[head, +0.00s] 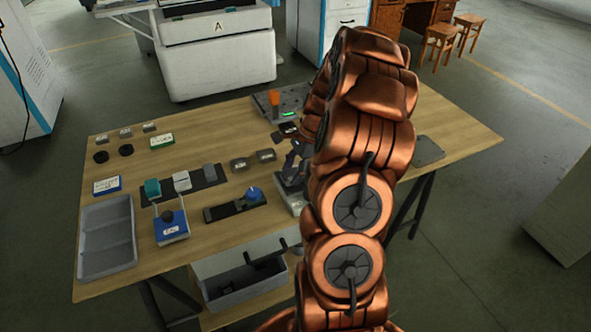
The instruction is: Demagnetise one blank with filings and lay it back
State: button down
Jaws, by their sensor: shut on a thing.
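My gripper (292,167) is low over the right-middle of the wooden table, partly covered by my copper arm. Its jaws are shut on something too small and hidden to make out. A grey block-like thing (298,204) shows just below it; whether they touch, I cannot tell. Two grey blocks (238,164) (266,155) with pale labels lie left of the gripper. Three small grey blocks (125,132) stand in a row at the back left. A dark bar with a blue knob (237,206) and a blue-and-white box with a dark knob (171,226) are at the front. No filings can be made out.
A dark mat (222,174) carries teal, white and grey pieces. An empty grey divided tray (107,236) lies front left. A dark plate (262,105) with an orange piece and green light is at the back. Two black discs (126,150) and labelled cards (106,185) lie left.

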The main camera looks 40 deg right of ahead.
aim_at(284, 177)
jog(key=shift+w+a, duration=0.1)
jog(key=shift+a, duration=0.1)
dwell(0.3)
jog(key=shift+w+a, duration=0.2)
jog(key=shift+a, duration=0.4)
jog(key=shift+w+a, duration=0.2)
jog(key=shift+a, duration=0.35)
jog(key=shift+r+p, duration=0.15)
jog(key=shift+p, duration=0.15)
jog(key=shift+r+p, duration=1.4)
jog(key=shift+r, duration=2.25)
